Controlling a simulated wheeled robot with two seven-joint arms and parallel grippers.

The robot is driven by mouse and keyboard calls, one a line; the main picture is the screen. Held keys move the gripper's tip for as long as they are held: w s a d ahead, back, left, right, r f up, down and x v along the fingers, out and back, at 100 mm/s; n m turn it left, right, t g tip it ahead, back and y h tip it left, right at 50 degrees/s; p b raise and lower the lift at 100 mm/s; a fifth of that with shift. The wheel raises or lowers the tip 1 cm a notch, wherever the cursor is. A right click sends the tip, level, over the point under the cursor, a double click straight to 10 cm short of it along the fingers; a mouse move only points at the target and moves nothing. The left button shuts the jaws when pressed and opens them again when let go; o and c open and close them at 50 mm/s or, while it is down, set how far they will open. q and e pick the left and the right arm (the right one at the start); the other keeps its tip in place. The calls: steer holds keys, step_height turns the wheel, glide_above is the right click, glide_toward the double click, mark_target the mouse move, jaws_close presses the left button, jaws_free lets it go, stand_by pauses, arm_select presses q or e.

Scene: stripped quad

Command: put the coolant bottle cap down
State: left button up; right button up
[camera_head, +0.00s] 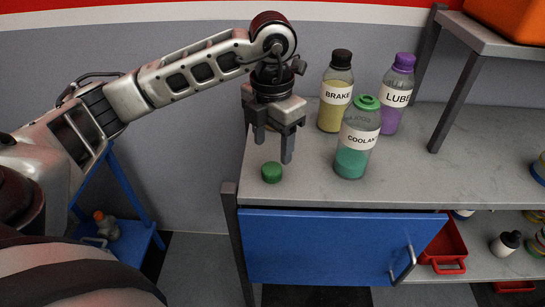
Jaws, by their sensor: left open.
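The green coolant bottle cap (271,172) lies on the grey worktop near its left front corner. My left gripper (272,151) points down just above and behind the cap in the picture. Its two fingers are apart with nothing between them. The coolant bottle (352,162), clear with green liquid and a green ring at its top, stands upright to the right of the cap. My right gripper does not show.
The brake bottle (335,92) and the purple lube bottle (396,92) stand behind the coolant bottle. A shelf post (456,100) rises at the right. A blue cabinet door (330,245) is below.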

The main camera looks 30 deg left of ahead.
mark_target(272, 167)
arm_select(q)
step_height(272, 167, up, 7)
steer(key=shift+f, duration=0.2)
steer(key=shift+s, duration=0.1)
stand_by(0.5)
